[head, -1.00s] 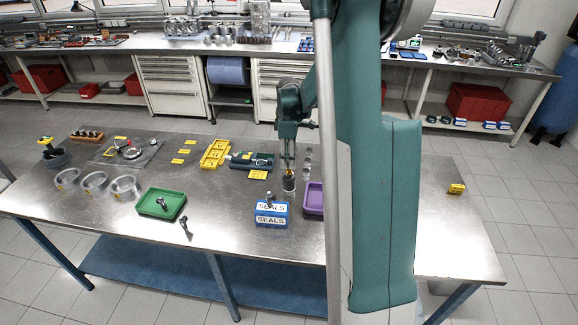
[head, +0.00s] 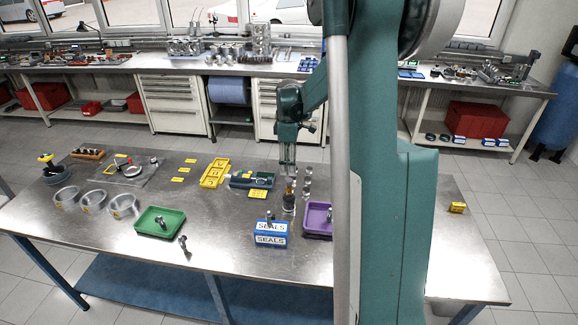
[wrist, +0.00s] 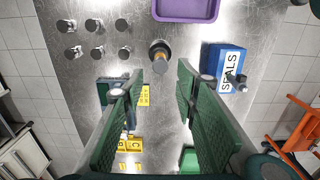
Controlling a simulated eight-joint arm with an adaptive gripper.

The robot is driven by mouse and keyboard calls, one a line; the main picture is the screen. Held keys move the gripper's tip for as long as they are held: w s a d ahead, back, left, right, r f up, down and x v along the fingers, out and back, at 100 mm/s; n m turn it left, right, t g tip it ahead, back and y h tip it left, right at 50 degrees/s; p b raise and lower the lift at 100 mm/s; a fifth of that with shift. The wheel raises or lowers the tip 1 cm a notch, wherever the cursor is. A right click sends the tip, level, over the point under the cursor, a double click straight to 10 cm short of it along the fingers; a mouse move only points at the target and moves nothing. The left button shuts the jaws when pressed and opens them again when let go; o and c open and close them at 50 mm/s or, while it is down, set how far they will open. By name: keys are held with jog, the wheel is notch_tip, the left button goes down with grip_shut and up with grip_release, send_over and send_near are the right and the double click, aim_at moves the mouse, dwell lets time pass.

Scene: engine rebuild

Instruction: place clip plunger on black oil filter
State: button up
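An amber-and-dark plunger-like piece (head: 289,187) stands upright on the dark cylinder I take for the black oil filter (head: 289,204), just below my gripper (head: 287,160) in the head view. In the wrist view the piece (wrist: 160,66) shows end-on, with the grey-topped cylinder (wrist: 158,47) behind it. The piece lies in line with the gap between the fingers of my gripper (wrist: 160,75). The fingers are spread wide, with nothing between them, and stand apart from the piece. The exact contact between piece and cylinder is too small to tell.
Close by are a purple tray (head: 307,221), blue SEALS boxes (head: 271,239) and several grey cylinders (wrist: 95,27). A green tray (head: 142,220) and a yellow tray (head: 205,180) lie further left. The table's right side (head: 455,250) is mostly clear.

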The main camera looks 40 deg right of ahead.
jog(key=s+a+r+m+t, duration=0.1)
jog(key=s+a+r+m, duration=0.1)
jog(key=s+a+r, duration=0.55)
jog(key=s+a+r+m+t, duration=0.2)
jog(key=a+r, duration=0.3)
jog(key=a, duration=0.5)
jog(key=s+a+m+t, duration=0.4)
jog(key=s+a+m, duration=0.1)
jog(key=s+a, duration=1.1)
jog(key=shift+s+a+f, duration=0.2)
jog(key=shift+s+f, duration=0.05)
jog(key=shift+s, duration=1.15)
jog(key=shift+f, duration=0.1)
notch_tip(320, 180, down, 10)
jog(key=b, duration=1)
jog(key=shift+r, duration=0.2)
